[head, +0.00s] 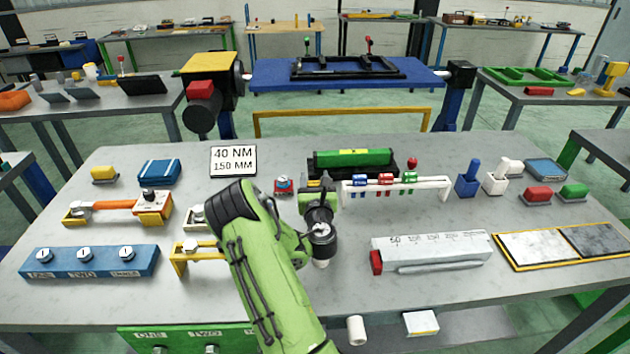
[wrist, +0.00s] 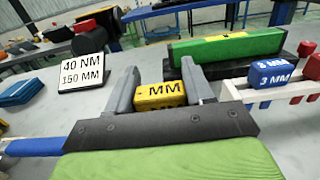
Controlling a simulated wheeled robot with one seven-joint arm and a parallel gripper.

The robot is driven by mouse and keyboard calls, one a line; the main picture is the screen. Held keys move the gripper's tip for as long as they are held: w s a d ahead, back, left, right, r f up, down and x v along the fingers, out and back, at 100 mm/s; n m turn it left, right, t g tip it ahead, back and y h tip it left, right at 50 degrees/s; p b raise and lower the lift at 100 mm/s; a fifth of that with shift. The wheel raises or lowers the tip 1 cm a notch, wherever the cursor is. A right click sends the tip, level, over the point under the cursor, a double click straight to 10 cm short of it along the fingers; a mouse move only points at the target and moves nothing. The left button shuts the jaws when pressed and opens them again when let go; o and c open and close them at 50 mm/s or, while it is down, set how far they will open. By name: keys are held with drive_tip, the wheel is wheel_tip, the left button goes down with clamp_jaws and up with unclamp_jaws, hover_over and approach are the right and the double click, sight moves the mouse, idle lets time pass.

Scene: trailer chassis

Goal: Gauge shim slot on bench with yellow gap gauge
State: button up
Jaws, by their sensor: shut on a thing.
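The yellow gap gauge (wrist: 160,97), marked MM with its number unclear, is between the two grey fingers of my gripper (wrist: 158,68) in the wrist view. My gripper (head: 320,184) is shut on it, at the left end of the white gauge rack (head: 440,187). The rack holds a blue gauge (head: 360,180), a red gauge (head: 385,179) and a green gauge (head: 406,178). A green bar (head: 350,158) lies in a black holder behind the rack. I cannot tell which part is the shim slot.
A sign (head: 233,161) reads 40 NM, 150 MM. A small red-topped part (head: 284,186) stands left of my gripper. A grey ruler block (head: 430,250) lies front right, and a blue block with several knobs (head: 90,262) front left. The bench between rack and ruler block is clear.

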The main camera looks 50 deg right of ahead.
drive_tip(key=shift+s+f+b, duration=0.15)
drive_tip(key=shift+f+b, duration=0.4)
drive_tip(key=shift+b, duration=0.05)
drive_tip(key=shift+a+f, duration=0.1)
drive_tip(key=shift+f, duration=0.25)
idle(0.6)
drive_tip(key=shift+r+p, duration=0.65)
drive_tip(key=shift+r, duration=0.1)
wheel_tip(320, 180, up, 7)
drive_tip(key=p, duration=0.6)
